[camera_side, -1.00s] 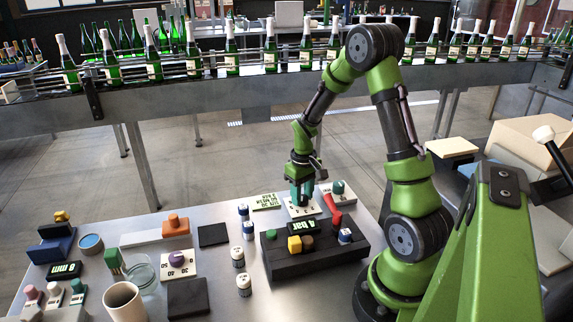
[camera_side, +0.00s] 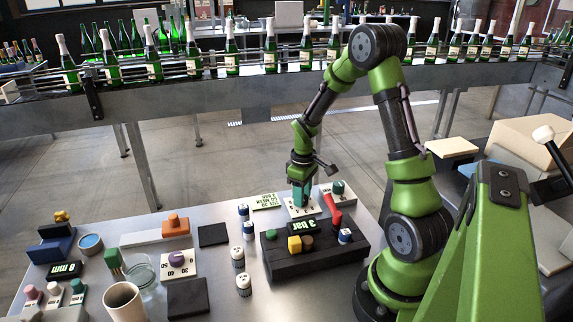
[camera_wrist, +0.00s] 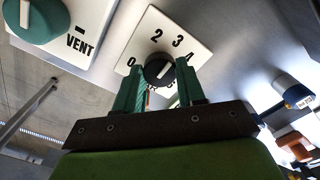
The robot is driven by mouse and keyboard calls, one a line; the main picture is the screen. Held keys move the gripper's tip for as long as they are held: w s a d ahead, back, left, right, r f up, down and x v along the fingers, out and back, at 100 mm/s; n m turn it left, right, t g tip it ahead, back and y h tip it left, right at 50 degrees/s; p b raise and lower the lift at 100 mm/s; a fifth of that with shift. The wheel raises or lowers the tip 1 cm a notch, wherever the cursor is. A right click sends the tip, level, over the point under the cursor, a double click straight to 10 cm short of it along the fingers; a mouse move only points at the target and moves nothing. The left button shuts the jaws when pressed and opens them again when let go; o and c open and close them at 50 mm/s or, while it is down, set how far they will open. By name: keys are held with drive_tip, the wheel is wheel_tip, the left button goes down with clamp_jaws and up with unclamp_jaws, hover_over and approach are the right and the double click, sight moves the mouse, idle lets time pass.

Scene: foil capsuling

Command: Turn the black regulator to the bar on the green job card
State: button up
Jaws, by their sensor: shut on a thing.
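The black regulator (camera_wrist: 157,69) is a round knob on a white numbered plate (camera_wrist: 145,48) in the wrist view. Its white pointer line aims up-right, at about the 3. My gripper (camera_wrist: 160,75) has its two teal fingers on either side of the knob, shut on it. In the side view my gripper (camera_side: 300,204) points down at the plate and hides the knob. The dark display (camera_side: 304,231) reads "3 bar" in green. The green job card (camera_side: 266,202) lies flat left of the plate; its print is upside down and too small to read surely.
The green VENT knob (camera_wrist: 35,18) sits beside the regulator plate. A red lever (camera_side: 331,209) stands close right of my gripper. The dark console (camera_side: 285,265) carries coloured buttons in front.

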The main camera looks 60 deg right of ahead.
drive_tip(key=shift+r, duration=0.1)
drive_tip(key=o, duration=0.8)
wheel_tip(320, 180, up, 17)
drive_tip(key=shift+f, duration=0.1)
